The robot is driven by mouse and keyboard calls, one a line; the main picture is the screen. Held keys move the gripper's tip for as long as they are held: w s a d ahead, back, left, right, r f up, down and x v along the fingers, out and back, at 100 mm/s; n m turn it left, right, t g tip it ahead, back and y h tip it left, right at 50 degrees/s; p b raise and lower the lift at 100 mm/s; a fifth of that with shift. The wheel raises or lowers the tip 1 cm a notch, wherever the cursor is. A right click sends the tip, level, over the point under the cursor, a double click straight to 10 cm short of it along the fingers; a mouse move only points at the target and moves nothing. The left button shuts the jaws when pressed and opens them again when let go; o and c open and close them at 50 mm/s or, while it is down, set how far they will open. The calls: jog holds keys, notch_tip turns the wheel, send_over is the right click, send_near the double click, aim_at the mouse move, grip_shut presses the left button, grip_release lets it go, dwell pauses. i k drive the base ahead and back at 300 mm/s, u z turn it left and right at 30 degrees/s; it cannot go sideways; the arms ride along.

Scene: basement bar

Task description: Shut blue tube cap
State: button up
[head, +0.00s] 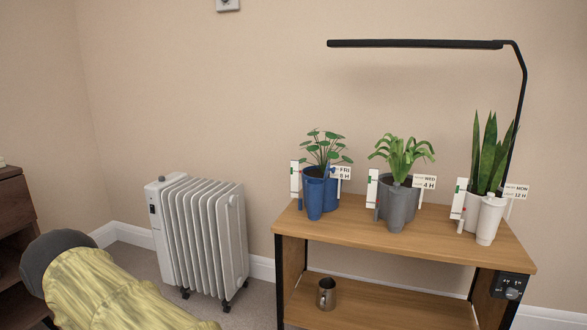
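A blue tube (315,200) stands upright on the left part of the wooden shelf unit's top (345,225). It is in front of a blue pot (331,197) with a round-leaved plant. A small blue piece (333,171) shows just right of the tube's upper end, beside the card marked FRI (345,173). It may be the tube's cap, but it is too small to tell, and I cannot tell how it is joined. My gripper is not in view.
A grey tube and pot (394,210) stand mid-shelf; a white tube (490,220) and snake plant (489,160) stand right. White upright strips stand beside the pots. A black lamp bar (420,44) hangs above. A metal jug (326,294) sits below. A radiator (205,235) stands left.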

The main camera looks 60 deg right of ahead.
aim_at(328, 169)
jog(key=u, duration=0.1)
jog(key=i, duration=0.45)
jog(key=z, duration=1.75)
